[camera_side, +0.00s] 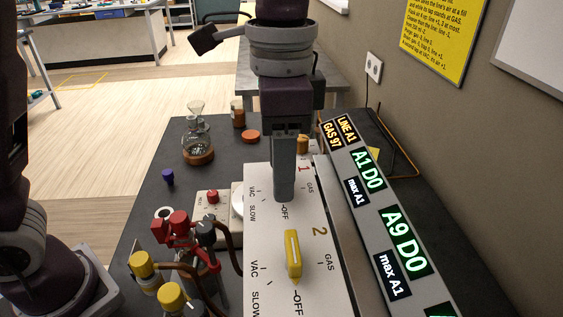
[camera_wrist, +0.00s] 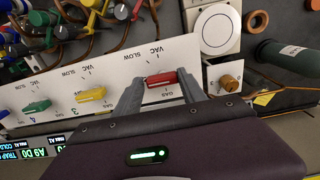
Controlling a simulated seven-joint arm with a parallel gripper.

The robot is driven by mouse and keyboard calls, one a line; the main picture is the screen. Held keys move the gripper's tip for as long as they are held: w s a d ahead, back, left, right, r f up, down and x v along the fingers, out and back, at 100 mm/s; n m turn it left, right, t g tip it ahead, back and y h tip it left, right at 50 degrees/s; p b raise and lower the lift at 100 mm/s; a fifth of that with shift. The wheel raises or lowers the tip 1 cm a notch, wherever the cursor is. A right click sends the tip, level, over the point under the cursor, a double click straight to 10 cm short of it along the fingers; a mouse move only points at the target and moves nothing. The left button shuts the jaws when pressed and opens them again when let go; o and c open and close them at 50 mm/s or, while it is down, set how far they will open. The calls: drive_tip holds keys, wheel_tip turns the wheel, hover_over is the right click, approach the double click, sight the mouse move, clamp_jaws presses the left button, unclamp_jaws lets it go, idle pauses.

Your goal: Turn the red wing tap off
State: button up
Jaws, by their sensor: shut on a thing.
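The red wing tap (camera_wrist: 161,79) is on the white panel (camera_wrist: 200,55), between my two fingers in the wrist view. My gripper (camera_wrist: 160,88) is shut on it, one finger at each end of the wing. The wing lies nearly parallel to the yellow tap beside it; I cannot tell which end is its pointer. VAC, SLOW and GAS marks show around it. In the side view my gripper (camera_side: 284,196) points straight down at station 1, above its OFF mark, and hides the red tap.
The yellow tap (camera_side: 293,256) of station 2 stands close by, with a green tap (camera_wrist: 37,107) beyond. A lit display strip (camera_side: 384,210) runs along the panel's right. A glass flask (camera_side: 198,150) stands farther back.

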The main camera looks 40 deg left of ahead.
drive_tip(key=shift+w+a+r, duration=0.1)
drive_tip(key=shift+w+a, duration=0.15)
drive_tip(key=shift+w, duration=0.05)
drive_tip(key=o, duration=1.1)
drive_tip(key=shift+o, duration=0.6)
drive_tip(key=shift+s, duration=0.1)
wheel_tip(320, 180, up, 7)
drive_tip(key=s+a+f+n+t, duration=0.2)
drive_tip(key=s+a+f+n, duration=0.2)
drive_tip(key=s+a, duration=0.3)
drive_tip(key=s+a+f+n+t, duration=0.3)
drive_tip(key=s+a+f+n, duration=0.2)
drive_tip(key=a, duration=0.5)
drive_tip(key=s, duration=0.2)
drive_tip(key=shift+s+t, duration=0.3)
drive_tip(key=shift+s, duration=0.05)
